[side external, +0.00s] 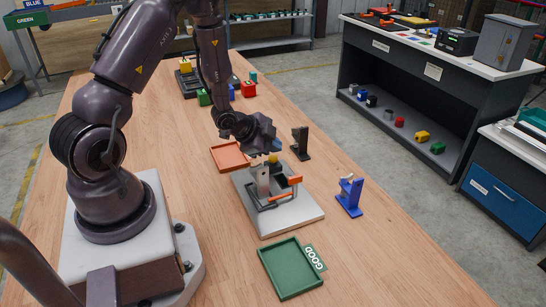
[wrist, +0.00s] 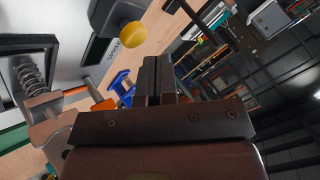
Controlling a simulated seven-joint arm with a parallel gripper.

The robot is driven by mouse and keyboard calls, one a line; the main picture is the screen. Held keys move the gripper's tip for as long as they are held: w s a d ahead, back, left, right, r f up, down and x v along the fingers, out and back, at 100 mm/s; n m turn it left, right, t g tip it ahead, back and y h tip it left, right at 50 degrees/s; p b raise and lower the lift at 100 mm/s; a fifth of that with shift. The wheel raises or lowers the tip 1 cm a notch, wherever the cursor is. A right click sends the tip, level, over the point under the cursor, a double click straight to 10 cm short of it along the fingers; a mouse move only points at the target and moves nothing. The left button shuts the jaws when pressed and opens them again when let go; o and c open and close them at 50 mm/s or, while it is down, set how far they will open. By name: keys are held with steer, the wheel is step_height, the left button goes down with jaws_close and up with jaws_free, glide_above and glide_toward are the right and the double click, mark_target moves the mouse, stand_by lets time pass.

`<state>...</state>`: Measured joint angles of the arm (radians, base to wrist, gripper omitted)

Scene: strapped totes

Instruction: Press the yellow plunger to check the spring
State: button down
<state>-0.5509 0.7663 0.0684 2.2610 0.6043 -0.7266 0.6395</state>
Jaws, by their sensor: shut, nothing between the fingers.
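The yellow plunger (side external: 273,160) is a small yellow cap at the top of the fixture in the side view. In the wrist view its round yellow cap (wrist: 131,36) sits on a dark grey body, above and left of the fingers. The fixture stands on a pale base plate (side external: 300,218) and has an orange handle (side external: 295,180). A coiled spring (wrist: 28,76) shows at the left of the wrist view. My gripper (side external: 272,147) is shut and empty, close above the fixture. Its fingers (wrist: 152,62) lie together. Whether they touch the cap cannot be told; they look apart in the wrist view.
An orange tray (side external: 229,157) lies behind the fixture, and a green tray (side external: 290,268) with a GOOD label is in front. A black stand (side external: 300,144) and a blue stand (side external: 349,196) stand close by. Coloured blocks (side external: 248,89) sit farther back.

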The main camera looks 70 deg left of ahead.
mark_target(273, 158)
steer(key=shift+f, duration=0.1)
stand_by(0.7)
steer(key=shift+f, duration=0.35)
steer(key=shift+f, duration=0.75)
stand_by(0.7)
stand_by(0.3)
steer(key=shift+r, duration=1.2)
steer(key=shift+r, duration=2.5)
